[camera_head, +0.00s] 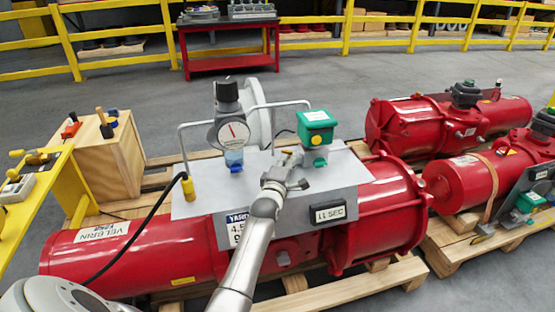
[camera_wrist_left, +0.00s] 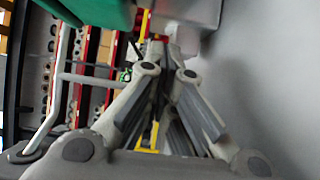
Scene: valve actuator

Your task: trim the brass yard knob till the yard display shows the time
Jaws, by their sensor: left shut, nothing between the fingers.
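A grey panel (camera_head: 345,172) sits on top of a large red actuator (camera_head: 130,262). The yard display (camera_head: 330,213) on its front reads what looks like 11 SEC. In the left wrist view the fingers (camera_wrist_left: 160,65) are close together. My right gripper is not in view.
A green box (camera_head: 316,127) stands just right of the gripper; it also shows in the left wrist view (camera_wrist_left: 90,10). A gauge (camera_head: 232,133) with a black knob (camera_head: 227,92) and a bent grey tube (camera_head: 183,150) stand left. More red actuators (camera_head: 465,185) lie at right.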

